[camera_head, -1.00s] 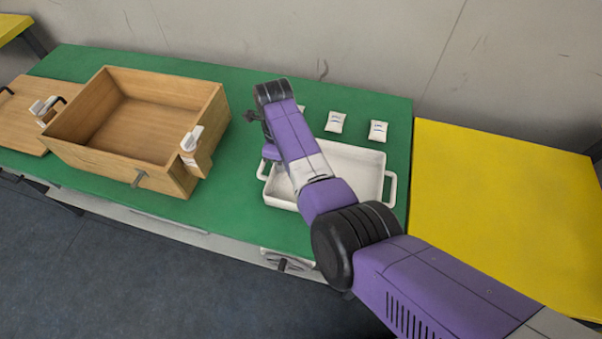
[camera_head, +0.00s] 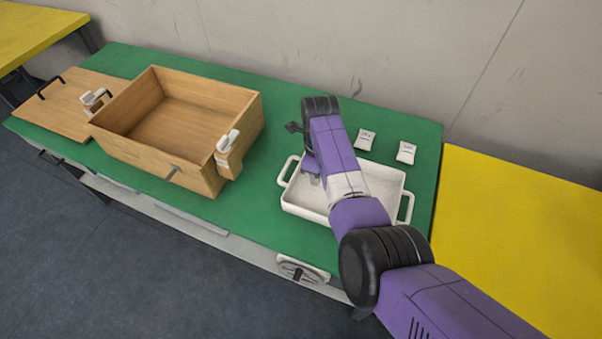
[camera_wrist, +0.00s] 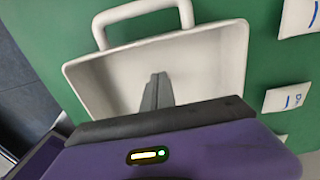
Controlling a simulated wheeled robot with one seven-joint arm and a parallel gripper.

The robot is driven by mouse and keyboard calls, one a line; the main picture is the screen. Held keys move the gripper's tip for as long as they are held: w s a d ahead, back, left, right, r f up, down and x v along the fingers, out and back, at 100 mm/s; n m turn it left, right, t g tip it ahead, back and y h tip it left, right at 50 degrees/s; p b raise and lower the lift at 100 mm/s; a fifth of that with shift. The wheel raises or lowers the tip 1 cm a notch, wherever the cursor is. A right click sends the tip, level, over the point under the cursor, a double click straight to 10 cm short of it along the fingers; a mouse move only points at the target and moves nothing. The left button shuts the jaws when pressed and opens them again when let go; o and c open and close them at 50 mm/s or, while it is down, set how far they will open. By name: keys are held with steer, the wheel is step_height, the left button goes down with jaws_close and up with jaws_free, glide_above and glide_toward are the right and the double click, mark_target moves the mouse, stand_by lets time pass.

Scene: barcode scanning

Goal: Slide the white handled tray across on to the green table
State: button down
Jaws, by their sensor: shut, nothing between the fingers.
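The white handled tray (camera_head: 385,188) lies flat on the green table (camera_head: 262,232), near the table's right end. One handle is on its left side and one on its right; the left handle also shows at the top of the wrist view (camera_wrist: 143,12). My gripper (camera_head: 313,177) is over the left part of the tray, just inside the left handle. In the wrist view its fingers (camera_wrist: 158,88) are together and empty above the tray's inside. Whether they touch the tray floor I cannot tell. My arm hides part of the tray in the head view.
An open wooden box (camera_head: 180,125) stands left of the tray, with a wooden board (camera_head: 65,100) further left. White packets (camera_head: 405,152) lie behind the tray. A yellow table (camera_head: 520,220) adjoins on the right. The wall is behind.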

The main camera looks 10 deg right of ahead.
step_height(320, 180, up, 10)
steer(key=shift+w, duration=0.15)
steer(key=shift+a, duration=0.1)
